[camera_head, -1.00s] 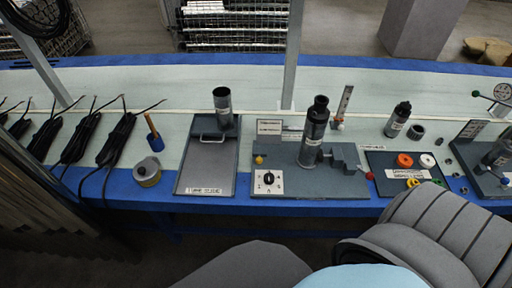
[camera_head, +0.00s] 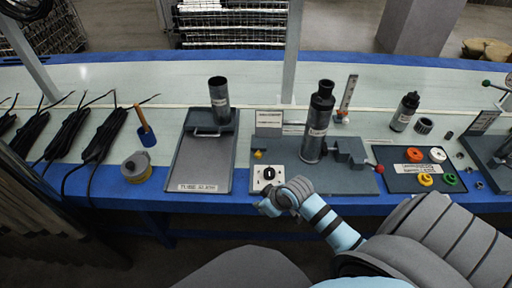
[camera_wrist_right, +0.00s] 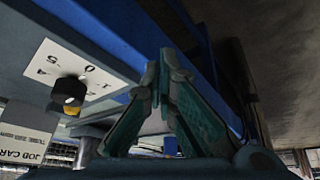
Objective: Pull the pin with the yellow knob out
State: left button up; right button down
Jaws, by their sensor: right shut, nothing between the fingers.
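The yellow knob (camera_head: 258,154) is small and sits at the back left of the grey fixture base (camera_head: 344,184). In the right wrist view a bit of the yellow knob (camera_wrist_right: 73,112) shows behind the black dial (camera_wrist_right: 69,91). The pin itself cannot be made out. My right gripper (camera_head: 266,205) is at the front edge of the fixture, just in front of the dial plate, apart from the yellow knob. In the right wrist view its fingertips (camera_wrist_right: 159,66) are together with nothing between them. My left gripper is not in view.
A dark tube (camera_head: 318,125) stands upright on the fixture, beside a vise with a red knob (camera_head: 379,169). A tray (camera_head: 206,172) with a short tube is at the left. A dark mat (camera_head: 405,182) with coloured rings is at the right. A card (camera_head: 268,121) stands behind the yellow knob.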

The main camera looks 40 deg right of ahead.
jog(key=w+d+r, duration=0.1)
jog(key=w+d, duration=0.1)
jog(key=w, duration=0.2)
jog(key=w+d+r+t, duration=0.1)
jog(key=w+d+r, duration=0.1)
jog(key=w, duration=0.2)
jog(key=w+d+r+t, duration=0.1)
jog(key=w+d, duration=0.2)
jog(key=w, duration=0.1)
jog(key=shift+r+y, duration=0.2)
jog(key=shift+y, duration=0.1)
jog(key=w+d+r+m+t, duration=0.1)
jog(key=w+d+r, duration=0.3)
jog(key=w+d, duration=0.2)
jog(key=shift+d+r+m+t, duration=0.15)
jog(key=shift+r+m+t, duration=0.15)
jog(key=shift+r+t, duration=0.1)
